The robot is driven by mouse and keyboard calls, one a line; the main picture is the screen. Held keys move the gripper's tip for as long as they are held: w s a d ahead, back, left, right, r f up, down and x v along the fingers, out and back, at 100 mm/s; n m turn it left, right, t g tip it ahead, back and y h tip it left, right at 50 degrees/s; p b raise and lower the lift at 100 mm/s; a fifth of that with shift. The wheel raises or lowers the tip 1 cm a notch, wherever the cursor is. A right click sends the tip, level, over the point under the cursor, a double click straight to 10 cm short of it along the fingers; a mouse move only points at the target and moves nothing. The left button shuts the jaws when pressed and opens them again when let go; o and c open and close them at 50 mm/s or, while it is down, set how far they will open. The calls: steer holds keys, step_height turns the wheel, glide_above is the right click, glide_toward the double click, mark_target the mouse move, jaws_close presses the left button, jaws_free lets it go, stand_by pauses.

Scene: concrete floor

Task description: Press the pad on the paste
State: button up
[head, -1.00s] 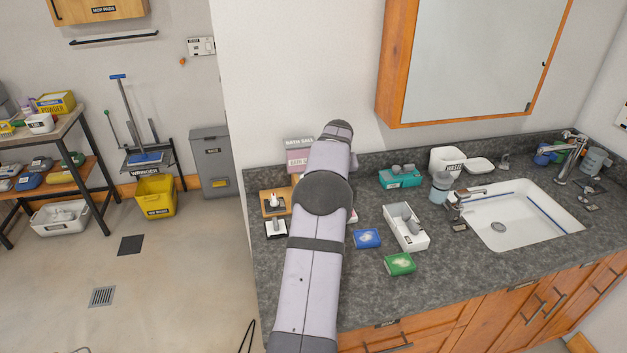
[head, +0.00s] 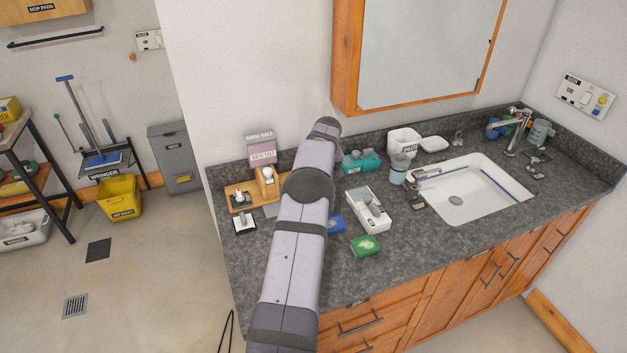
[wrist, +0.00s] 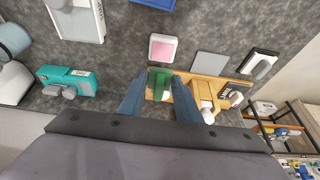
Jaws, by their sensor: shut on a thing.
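In the wrist view my gripper (wrist: 160,82) has its two blue fingers on either side of a green block (wrist: 160,84), which looks like the pad, and it is shut on it. A square white dish with a pink surface (wrist: 163,50), apparently the paste, lies on the counter just beyond the held pad. The pad appears apart from the dish, though its height above the counter is hard to judge. In the head view my arm hides the gripper, the pad and the dish.
A wooden stand (wrist: 210,90) is right of the fingers, with a grey plate (wrist: 211,65) and a black-and-white item (wrist: 259,64) nearby. A teal box (wrist: 68,80) is at left. Blue (head: 336,224) and green (head: 365,246) packets and a white tray (head: 368,212) lie right of my arm.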

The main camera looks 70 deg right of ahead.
steer(key=shift+f, duration=0.15)
steer(key=shift+f+b, duration=1.8)
steer(key=shift+f, duration=1.05)
steer(key=shift+a+f+b, duration=0.1)
steer(key=shift+f+b, duration=0.4)
steer(key=shift+f, duration=0.1)
stand_by(0.6)
steer(key=shift+r, duration=0.1)
steer(key=shift+r+p, duration=2.2)
steer(key=shift+r, duration=1.3)
